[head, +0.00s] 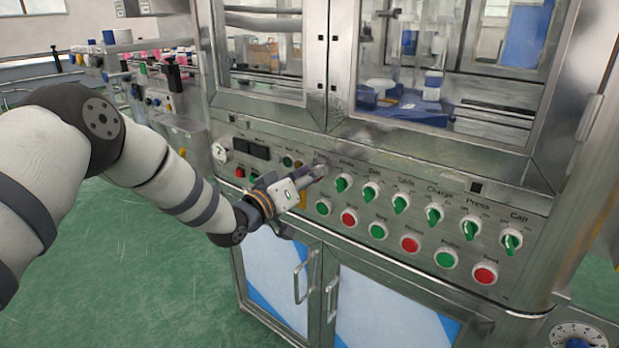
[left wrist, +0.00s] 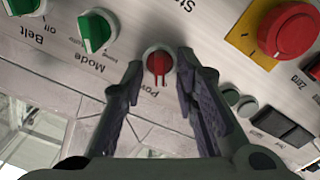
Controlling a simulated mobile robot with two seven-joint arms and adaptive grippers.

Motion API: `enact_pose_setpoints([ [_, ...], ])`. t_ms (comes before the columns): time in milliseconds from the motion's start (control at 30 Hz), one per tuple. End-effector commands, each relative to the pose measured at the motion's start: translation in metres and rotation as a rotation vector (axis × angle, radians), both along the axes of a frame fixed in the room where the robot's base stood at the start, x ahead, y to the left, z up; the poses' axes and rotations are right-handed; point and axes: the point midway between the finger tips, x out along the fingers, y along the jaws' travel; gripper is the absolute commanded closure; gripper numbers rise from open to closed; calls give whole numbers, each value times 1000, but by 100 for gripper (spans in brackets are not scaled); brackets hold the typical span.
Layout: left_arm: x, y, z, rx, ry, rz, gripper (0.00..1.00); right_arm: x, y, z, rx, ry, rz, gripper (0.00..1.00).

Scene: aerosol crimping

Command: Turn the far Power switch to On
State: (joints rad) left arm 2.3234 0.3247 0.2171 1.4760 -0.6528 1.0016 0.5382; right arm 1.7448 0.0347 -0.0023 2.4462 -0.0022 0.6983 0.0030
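The Power switch (left wrist: 158,65) is a small red knob on the metal panel, its ridge roughly upright in the left wrist view, where the panel appears upside down. In the head view my left gripper (head: 320,171) reaches the panel at the left end of the knob row and hides this switch. In the left wrist view the fingers of my left gripper (left wrist: 160,62) are apart, one on each side of the red knob. I cannot tell whether they touch it. My right gripper is not in view.
The green Mode knob (head: 342,183) and Belt knob (head: 371,191) sit right beside it in the row. A red mushroom button (left wrist: 290,30) on a yellow plate is close by. Round red and green buttons (head: 410,244) line the panel below. Glass doors (head: 455,70) stand above.

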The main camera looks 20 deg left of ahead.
Motion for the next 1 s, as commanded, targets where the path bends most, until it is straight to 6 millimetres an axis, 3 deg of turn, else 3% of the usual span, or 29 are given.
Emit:
enact_pose_setpoints([
  [100,0,0,1,0,-1,1,72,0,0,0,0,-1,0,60],
  [233,0,0,1,1,-1,1,100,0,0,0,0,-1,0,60],
  [667,-1,0,1,34,-13,0,100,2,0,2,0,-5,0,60],
  [1000,-1,-2,4,254,-95,-1,100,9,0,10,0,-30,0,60],
])
